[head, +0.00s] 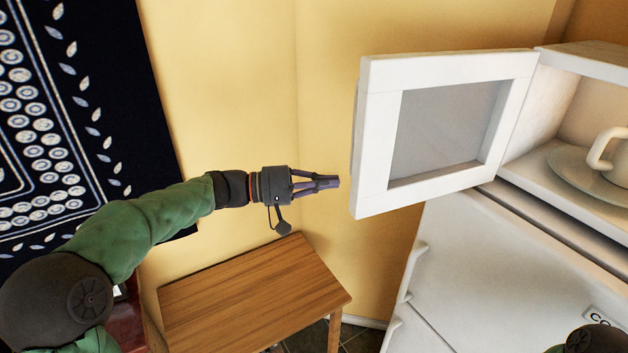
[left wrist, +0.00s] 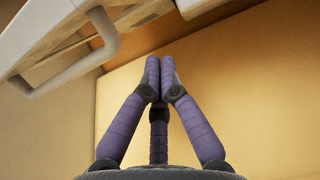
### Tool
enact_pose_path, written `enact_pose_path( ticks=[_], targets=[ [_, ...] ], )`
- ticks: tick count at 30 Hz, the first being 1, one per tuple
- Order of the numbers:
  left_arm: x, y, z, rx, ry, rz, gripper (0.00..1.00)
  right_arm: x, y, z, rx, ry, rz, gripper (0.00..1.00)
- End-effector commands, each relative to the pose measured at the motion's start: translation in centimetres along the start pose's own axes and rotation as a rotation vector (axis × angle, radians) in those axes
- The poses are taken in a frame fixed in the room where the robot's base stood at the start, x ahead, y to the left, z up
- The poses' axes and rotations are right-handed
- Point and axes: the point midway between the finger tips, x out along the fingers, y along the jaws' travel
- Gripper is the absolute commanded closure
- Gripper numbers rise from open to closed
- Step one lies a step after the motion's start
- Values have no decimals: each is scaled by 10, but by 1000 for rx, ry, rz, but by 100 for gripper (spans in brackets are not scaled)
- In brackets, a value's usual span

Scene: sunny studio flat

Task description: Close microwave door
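The white microwave (head: 588,58) stands at the right of the head view, on top of the white fridge. Its door (head: 374,135) is swung wide open to the left, with a grey window in a white frame. A cup (head: 612,157) sits on the round plate (head: 572,172) inside. My left gripper (head: 332,182) is just left of the door's free edge, apart from it, with its purple fingers together and nothing between them. In the left wrist view, the fingertips (left wrist: 160,75) meet and a white door with a curved handle (left wrist: 70,72) shows at the upper left. My right gripper is not visible.
A white fridge (head: 480,260) is below the microwave. A wooden table (head: 255,295) stands below my left gripper. A dark patterned cloth (head: 90,110) hangs on the left. The yellow wall (head: 235,90) is behind; the space around my left gripper is free.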

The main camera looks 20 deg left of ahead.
Motion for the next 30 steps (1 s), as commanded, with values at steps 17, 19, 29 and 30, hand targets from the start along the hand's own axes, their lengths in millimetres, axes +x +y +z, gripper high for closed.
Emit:
enact_pose_path(
  ticks=[17,19,29,30],
  targets=[
    [57,1,35,0,1,-1,100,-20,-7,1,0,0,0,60],
    [57,0,37,0,1,-1,100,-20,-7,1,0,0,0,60],
    [58,-1,39,0,1,-2,100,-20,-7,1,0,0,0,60],
    [58,-1,39,0,1,-1,100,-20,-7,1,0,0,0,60]
  ],
)
